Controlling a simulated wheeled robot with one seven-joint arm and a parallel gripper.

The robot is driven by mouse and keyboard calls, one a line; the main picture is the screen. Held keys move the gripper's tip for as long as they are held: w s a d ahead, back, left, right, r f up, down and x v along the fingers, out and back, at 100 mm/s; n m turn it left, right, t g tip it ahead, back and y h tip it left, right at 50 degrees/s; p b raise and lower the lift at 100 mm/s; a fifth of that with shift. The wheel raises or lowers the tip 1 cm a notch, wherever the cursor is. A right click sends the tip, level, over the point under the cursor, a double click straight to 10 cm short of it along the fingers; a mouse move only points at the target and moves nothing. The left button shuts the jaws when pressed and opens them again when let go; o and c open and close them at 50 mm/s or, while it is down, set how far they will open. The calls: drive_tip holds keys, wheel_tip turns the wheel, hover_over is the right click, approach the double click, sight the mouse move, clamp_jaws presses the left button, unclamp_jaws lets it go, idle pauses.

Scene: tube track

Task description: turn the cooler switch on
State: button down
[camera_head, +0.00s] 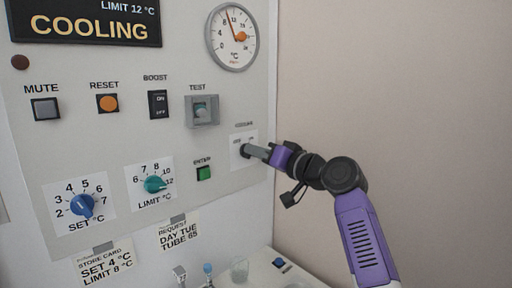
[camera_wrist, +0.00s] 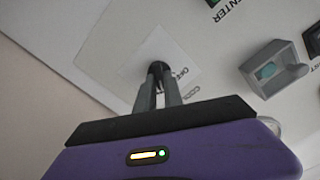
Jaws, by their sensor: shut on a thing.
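The cooler switch (camera_head: 245,150) is a small dark knob on a white label plate at the panel's right edge. In the wrist view the switch (camera_wrist: 157,67) shows as a dark round piece between my fingertips, with OFF lettering beside it. My gripper (camera_head: 251,151) reaches in from the right, its grey fingers closed on the switch. In the wrist view both fingers of my gripper (camera_wrist: 158,80) meet the knob. The fingers hide part of the knob and label, so I cannot tell which way it points.
To its left are the green ENTER button (camera_head: 204,173), the TEST switch in a raised grey guard (camera_head: 202,111) and the teal LIMIT knob (camera_head: 155,184). The gauge (camera_head: 232,37) is above. A table (camera_head: 262,270) with small items is below. The right wall is bare.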

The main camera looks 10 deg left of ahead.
drive_tip(key=shift+m, duration=0.7)
drive_tip(key=shift+p, duration=0.35)
drive_tip(key=c, duration=1.5)
unclamp_jaws()
drive_tip(key=shift+o, duration=0.2)
drive_tip(key=shift+d, duration=0.1)
drive_tip(key=b+v, duration=0.1)
drive_tip(key=v, duration=0.6)
drive_tip(key=shift+s+d, duration=0.2)
drive_tip(key=shift+d, duration=0.1)
